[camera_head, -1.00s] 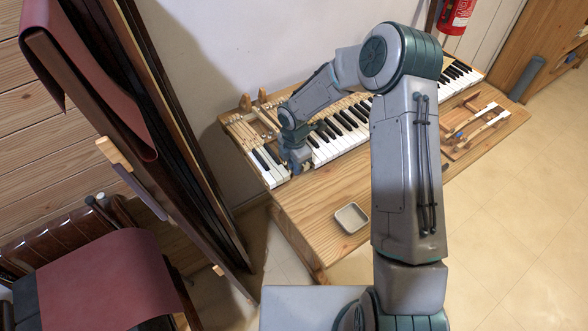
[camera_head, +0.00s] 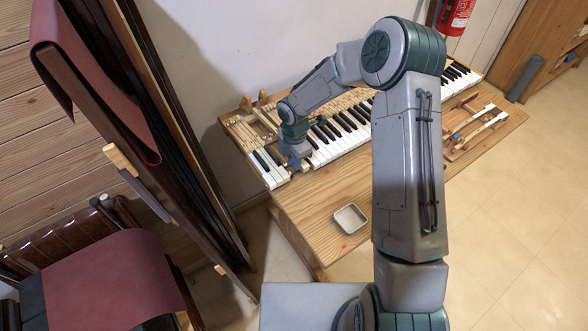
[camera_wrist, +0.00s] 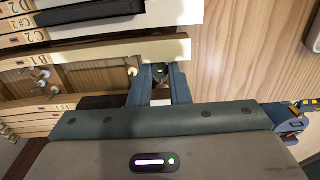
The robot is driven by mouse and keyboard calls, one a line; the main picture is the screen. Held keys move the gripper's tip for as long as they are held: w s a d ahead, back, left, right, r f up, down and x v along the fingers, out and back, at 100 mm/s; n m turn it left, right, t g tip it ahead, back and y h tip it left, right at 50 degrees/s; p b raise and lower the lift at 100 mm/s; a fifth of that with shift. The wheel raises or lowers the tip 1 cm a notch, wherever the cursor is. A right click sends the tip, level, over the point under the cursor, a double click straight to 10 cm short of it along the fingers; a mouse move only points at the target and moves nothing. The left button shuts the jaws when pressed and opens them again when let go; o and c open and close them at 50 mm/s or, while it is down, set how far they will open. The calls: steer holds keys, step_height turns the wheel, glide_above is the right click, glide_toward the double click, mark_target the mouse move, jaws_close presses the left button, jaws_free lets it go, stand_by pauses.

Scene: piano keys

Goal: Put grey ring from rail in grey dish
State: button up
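The grey dish (camera_head: 350,218) is small, square and shallow. It stands empty on the bare wooden bench top (camera_head: 325,195), nearer the front than the keys. My gripper (camera_head: 302,169) points down at the front of the keyboard's left part, up and left of the dish. In the wrist view, my gripper's fingers (camera_wrist: 161,67) stand a little apart, with a small dark round thing (camera_wrist: 160,71) between or just behind their tips. I cannot tell whether this is the grey ring or whether the fingers press on it. The rail is not clearly made out.
Piano keys (camera_head: 345,130) run along the bench. Lettered wooden key parts (camera_wrist: 25,85) lie left of the fingers in the wrist view. A wooden frame with loose parts (camera_head: 475,130) lies at the bench's right end. Bench top around the dish is clear.

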steer(key=shift+r, duration=0.15)
steer(key=shift+r+p, duration=2.25)
steer(key=shift+r, duration=0.75)
steer(key=shift+d, duration=0.15)
